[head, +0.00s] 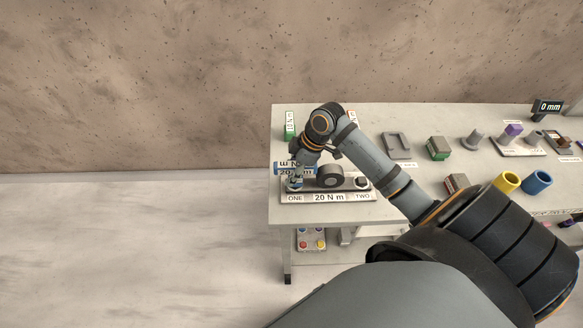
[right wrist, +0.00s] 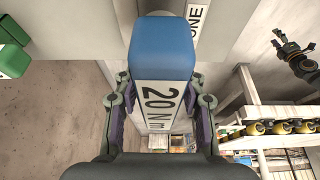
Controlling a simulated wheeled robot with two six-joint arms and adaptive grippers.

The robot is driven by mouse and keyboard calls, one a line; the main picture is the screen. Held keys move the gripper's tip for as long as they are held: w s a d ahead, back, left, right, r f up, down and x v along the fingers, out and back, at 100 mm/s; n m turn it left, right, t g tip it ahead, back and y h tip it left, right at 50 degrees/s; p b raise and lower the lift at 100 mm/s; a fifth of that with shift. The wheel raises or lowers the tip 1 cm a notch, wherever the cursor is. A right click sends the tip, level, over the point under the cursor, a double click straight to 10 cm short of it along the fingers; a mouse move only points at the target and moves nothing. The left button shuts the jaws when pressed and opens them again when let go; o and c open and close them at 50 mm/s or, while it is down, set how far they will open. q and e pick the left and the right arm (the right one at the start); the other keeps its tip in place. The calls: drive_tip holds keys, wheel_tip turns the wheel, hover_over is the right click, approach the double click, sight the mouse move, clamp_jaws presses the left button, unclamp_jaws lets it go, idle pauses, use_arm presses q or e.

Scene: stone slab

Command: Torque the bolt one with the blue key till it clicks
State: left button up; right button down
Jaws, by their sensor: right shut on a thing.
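The blue key (head: 279,169) is a bar with blue ends and a white 20 N m label, held above the left end of the grey bolt plate (head: 345,197). In the right wrist view its blue end (right wrist: 162,48) fills the top middle. My right gripper (head: 296,178) is shut on the key, with its fingers on both sides of the label. The ONE label (head: 295,198) is in front of that end of the plate. Bolt one is hidden by the gripper and key; I cannot tell whether the key sits on it.
A round dark part (head: 330,176) stands mid-plate, close right of my gripper. The TWO end (head: 362,183) is beyond it. Right along the bench (head: 400,207) are a green block (head: 438,148), a yellow cup (head: 508,182) and a blue cup (head: 537,182). Left of the bench is open floor.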

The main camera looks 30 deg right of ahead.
drive_tip(key=shift+f+b, duration=0.4)
drive_tip(key=shift+f, duration=0.4)
idle(0.4)
drive_tip(key=shift+r+m+p, duration=0.25)
drive_tip(key=shift+m+p, duration=0.15)
drive_tip(key=shift+p, duration=0.35)
drive_tip(key=m+p, duration=0.2)
drive_tip(key=m+t+h+p, duration=0.1)
drive_tip(key=m+p, duration=0.1)
drive_tip(key=m+h+p, duration=0.1)
drive_tip(key=m+p, duration=0.1)
drive_tip(key=shift+w+d+m+t+p, duration=0.2)
drive_tip(key=shift+w+m+t+p, duration=0.05)
drive_tip(key=shift+m+t+p, duration=0.15)
drive_tip(key=m+p, duration=0.1)
drive_tip(key=m, duration=0.1)
drive_tip(key=m+h+p, duration=0.1)
drive_tip(key=p, duration=0.1)
drive_tip(key=m+h+p, duration=0.1)
drive_tip(key=m+p, duration=0.1)
drive_tip(key=shift+d+m, duration=0.3)
drive_tip(key=shift+f+m+h+p, duration=0.1)
drive_tip(key=shift+m+h+p, duration=0.2)
drive_tip(key=shift+h, duration=0.1)
drive_tip(key=shift+f, duration=0.1)
drive_tip(key=shift+r+p, duration=1.05)
drive_tip(key=shift+p, duration=0.1)
drive_tip(key=shift+d+r, duration=0.1)
drive_tip(key=shift+r, duration=0.6)
